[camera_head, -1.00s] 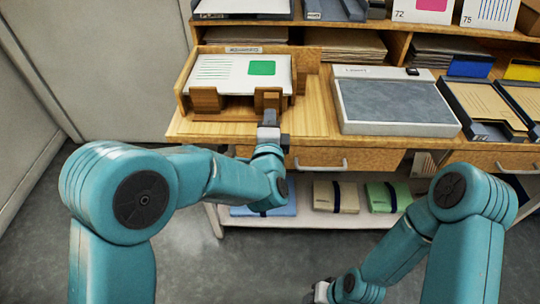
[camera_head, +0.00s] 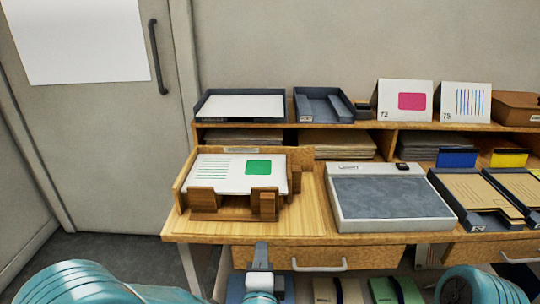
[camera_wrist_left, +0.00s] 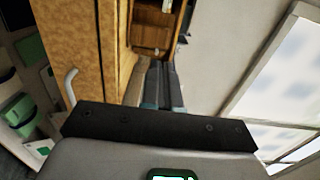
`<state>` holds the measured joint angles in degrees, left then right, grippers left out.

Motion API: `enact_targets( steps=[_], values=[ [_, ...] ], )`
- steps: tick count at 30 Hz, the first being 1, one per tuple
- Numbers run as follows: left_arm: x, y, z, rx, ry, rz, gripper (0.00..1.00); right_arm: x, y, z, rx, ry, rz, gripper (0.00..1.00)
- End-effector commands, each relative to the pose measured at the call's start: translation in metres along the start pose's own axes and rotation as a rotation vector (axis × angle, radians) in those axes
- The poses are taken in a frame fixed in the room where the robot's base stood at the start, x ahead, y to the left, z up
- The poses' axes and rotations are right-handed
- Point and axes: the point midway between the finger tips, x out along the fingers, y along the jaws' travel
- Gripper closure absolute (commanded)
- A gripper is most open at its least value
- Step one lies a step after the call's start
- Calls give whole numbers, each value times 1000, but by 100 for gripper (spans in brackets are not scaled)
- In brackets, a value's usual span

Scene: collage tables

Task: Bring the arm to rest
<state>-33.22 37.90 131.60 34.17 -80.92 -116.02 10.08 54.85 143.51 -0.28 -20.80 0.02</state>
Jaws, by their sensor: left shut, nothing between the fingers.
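My left gripper (camera_head: 261,250) is shut and empty, at the front edge of the wooden desk (camera_head: 310,215). In the left wrist view its fingers (camera_wrist_left: 162,85) lie together with nothing between them. A wooden tray (camera_head: 205,207) stands on the desk just beyond the gripper, apart from it. A white sheet with a green rectangle (camera_head: 235,173) lies in the tray. My right gripper is out of view.
Drawers with handles (camera_head: 319,265) run below the desktop. A grey-topped box (camera_head: 390,197) and dark trays of brown folders (camera_head: 467,192) stand to the right. A shelf behind holds more trays and cards. A door (camera_head: 110,130) is at the left.

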Motion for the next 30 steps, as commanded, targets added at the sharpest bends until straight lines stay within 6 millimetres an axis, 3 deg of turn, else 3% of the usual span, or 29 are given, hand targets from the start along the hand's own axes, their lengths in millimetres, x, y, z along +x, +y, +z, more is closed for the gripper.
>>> enact_targets(
  steps=[2, 5, 6, 9, 12, 15, 18, 24, 30],
  values=[
    [8, 15, 24, 6, -52, 31, 100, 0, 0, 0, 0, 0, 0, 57],
    [18, 57, 76, 29, -156, 115, 100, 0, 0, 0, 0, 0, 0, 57],
    [19, 82, 100, 43, -190, 168, 100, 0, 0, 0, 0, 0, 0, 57],
    [6, 155, 142, -18, -214, 356, 100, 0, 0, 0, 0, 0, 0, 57],
    [-27, 229, 162, -264, -236, 581, 100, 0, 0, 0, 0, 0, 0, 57],
    [-78, 292, 162, -607, -309, 824, 100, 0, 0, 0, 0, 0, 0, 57],
    [-127, 326, 146, -920, -428, 1033, 100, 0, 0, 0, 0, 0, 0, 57],
    [-194, 343, 111, -1305, -707, 1302, 100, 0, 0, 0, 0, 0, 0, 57],
    [-228, 343, 98, -1534, -1039, 1392, 100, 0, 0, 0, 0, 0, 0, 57]
  ],
)
